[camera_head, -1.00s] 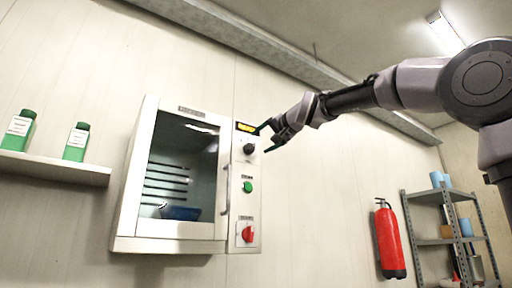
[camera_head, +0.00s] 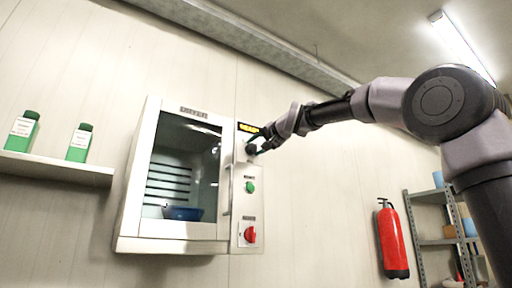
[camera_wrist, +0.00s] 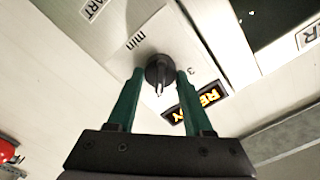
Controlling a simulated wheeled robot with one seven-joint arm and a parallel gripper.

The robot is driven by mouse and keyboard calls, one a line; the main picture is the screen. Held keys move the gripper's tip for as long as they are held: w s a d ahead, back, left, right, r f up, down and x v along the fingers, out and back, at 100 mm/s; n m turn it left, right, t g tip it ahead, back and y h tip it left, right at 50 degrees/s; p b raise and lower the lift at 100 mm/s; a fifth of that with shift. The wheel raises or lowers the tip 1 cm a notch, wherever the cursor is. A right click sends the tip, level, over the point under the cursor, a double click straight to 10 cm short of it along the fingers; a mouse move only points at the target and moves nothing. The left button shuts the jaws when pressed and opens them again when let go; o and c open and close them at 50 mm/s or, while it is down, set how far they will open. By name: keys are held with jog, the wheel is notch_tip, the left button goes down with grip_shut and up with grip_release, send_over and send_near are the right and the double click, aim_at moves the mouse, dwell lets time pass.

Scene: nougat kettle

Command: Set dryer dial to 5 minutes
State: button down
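The dryer (camera_head: 175,229) is a white wall cabinet with a glass door and a control strip on its right side. Its dark round dial (camera_head: 251,149) sits below a lit display (camera_head: 248,128). In the wrist view the dial (camera_wrist: 153,68) has a pale pointer mark, with "min" and "3" printed beside it; the display (camera_wrist: 208,98) reads READY. My gripper (camera_head: 258,143) is at the dial. In the wrist view its green fingers (camera_wrist: 160,74) are open, one on each side of the dial, with small gaps apparent. Contact cannot be told.
Below the dial are a green button (camera_head: 250,187) and a red knob (camera_head: 250,235). A blue bowl (camera_head: 182,213) is inside the dryer. Green bottles stand on a left shelf (camera_head: 55,169). A fire extinguisher (camera_head: 392,240) and a metal rack (camera_head: 412,222) are at the right.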

jog(key=shift+n, duration=0.3)
jog(key=n, duration=0.3)
jog(key=shift+s+a+n, duration=0.1)
jog(key=shift+n, duration=2.5)
jog(key=shift+c, duration=1.6)
grip_release()
jog(key=v, duration=1)
jog(key=shift+s+d, duration=0.3)
